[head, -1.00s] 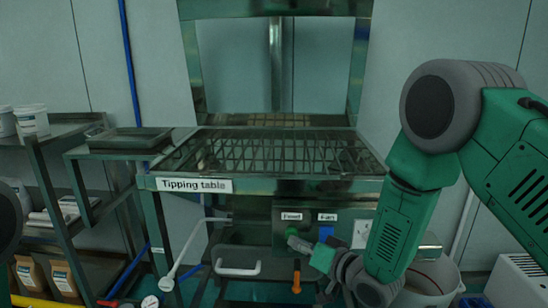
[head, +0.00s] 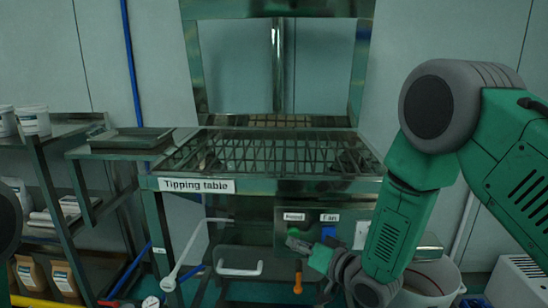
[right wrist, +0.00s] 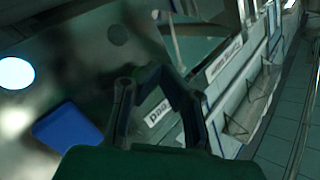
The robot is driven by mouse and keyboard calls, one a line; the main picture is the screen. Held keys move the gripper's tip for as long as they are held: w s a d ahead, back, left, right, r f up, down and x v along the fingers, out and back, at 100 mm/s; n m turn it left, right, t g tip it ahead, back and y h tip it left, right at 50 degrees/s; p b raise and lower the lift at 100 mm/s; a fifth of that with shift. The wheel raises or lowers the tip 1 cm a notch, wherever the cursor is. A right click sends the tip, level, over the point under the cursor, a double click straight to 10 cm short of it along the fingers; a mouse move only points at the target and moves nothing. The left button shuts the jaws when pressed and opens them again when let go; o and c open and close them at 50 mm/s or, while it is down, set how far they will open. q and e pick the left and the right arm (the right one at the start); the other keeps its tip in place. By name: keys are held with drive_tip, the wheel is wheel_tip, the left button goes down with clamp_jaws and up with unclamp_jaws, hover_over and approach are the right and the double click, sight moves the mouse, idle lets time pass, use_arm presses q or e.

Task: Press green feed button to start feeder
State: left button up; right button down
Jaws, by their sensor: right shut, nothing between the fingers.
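The control panel (head: 284,262) hangs under the front of the tipping table (head: 255,186). It carries a "Feed" label (head: 294,216) and a "Fan" label (head: 329,217). In the right wrist view the gripper (right wrist: 155,80) lies beside the Feed label (right wrist: 158,112), and the green button is hidden. My left gripper is out of view.
A blue button (head: 328,232) sits under the Fan label, close to the right gripper; it also shows in the right wrist view (right wrist: 67,127). An orange handle (head: 298,278) and a white handle (head: 239,269) are below. A white bucket (head: 432,283) stands at right.

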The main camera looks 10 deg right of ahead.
drive_tip(key=shift+a, duration=0.35)
drive_tip(key=shift+w+d, duration=0.15)
drive_tip(key=shift+d, duration=0.3)
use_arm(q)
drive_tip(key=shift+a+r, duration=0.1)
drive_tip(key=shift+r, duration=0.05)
use_arm(e)
drive_tip(key=shift+w+d+r, duration=0.1)
drive_tip(key=shift+w+d, duration=0.1)
drive_tip(key=shift+d, duration=0.05)
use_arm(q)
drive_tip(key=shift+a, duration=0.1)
use_arm(e)
drive_tip(key=shift+a, duration=0.1)
drive_tip(key=shift+s+a+r+p, duration=0.1)
drive_tip(key=shift+s+a+p, duration=0.25)
drive_tip(key=shift+p, duration=0.1)
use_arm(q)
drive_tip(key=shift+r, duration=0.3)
